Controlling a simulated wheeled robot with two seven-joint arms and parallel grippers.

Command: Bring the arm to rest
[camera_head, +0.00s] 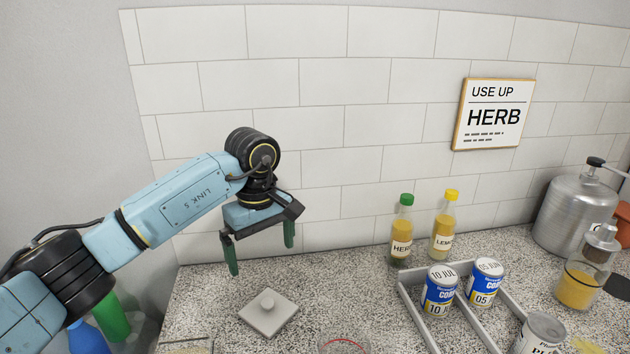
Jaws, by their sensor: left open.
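My left arm comes in from the left, and my left gripper (261,259) hangs over the left part of the counter with its two green fingers pointing down. The fingers are wide apart with nothing between them. My right gripper is not in view.
The speckled counter (340,290) has free room in its middle. A grey rack (412,303) holds blue cans (440,290). Behind it stand a green-capped bottle (402,232) and a yellow-capped bottle (443,228). A metal canister (572,212) and glass jar (583,275) stand right.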

